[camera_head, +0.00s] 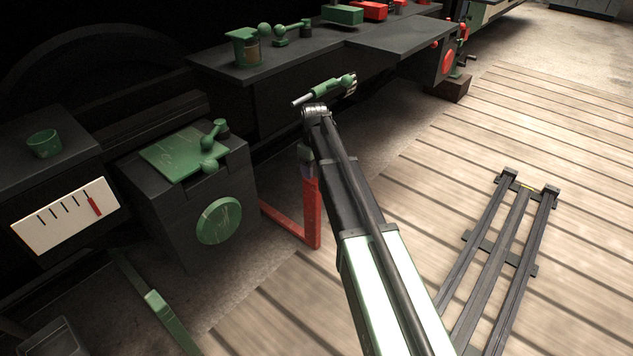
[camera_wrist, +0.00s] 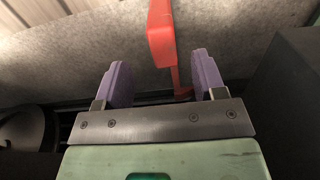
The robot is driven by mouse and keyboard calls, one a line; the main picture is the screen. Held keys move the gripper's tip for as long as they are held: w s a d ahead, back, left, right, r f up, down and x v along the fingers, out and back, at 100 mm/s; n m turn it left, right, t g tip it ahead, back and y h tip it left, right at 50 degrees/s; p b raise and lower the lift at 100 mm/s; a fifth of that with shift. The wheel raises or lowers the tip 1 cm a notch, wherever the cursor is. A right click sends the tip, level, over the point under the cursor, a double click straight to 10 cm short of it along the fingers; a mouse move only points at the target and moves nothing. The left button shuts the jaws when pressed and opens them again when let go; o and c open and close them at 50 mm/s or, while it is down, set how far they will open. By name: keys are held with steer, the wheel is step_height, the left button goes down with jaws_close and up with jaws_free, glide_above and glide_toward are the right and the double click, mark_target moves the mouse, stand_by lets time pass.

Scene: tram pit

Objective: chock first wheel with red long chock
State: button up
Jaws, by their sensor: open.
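A long red L-shaped piece (camera_head: 312,215), which looks like the red long chock, has one bar upright and one low along the pit edge. In the wrist view the red piece (camera_wrist: 161,38) lies ahead of the gap between my two purple fingers. My gripper (camera_wrist: 160,62) is open, with nothing visibly clamped. In the head view my gripper (camera_head: 305,155) is small and partly hidden by my arm, close to the top of the red upright. I cannot tell whether it touches. A large dark curved rim at upper left may be a wheel; it is too dark to tell.
A dark cabinet with a green disc (camera_head: 219,220) stands left of the red piece. A dark bench (camera_head: 290,52) carries green parts and a red block (camera_head: 374,9). A rail frame (camera_head: 488,265) lies on the planked floor at right. The planks behind it are clear.

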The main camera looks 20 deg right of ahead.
mark_target(314, 180)
step_height(314, 180, down, 8)
steer(key=b, duration=0.7)
steer(key=shift+s+r+b, duration=0.1)
steer(key=shift+b, duration=0.3)
steer(key=shift+r, duration=0.15)
steer(key=shift+a, duration=0.1)
jaws_close()
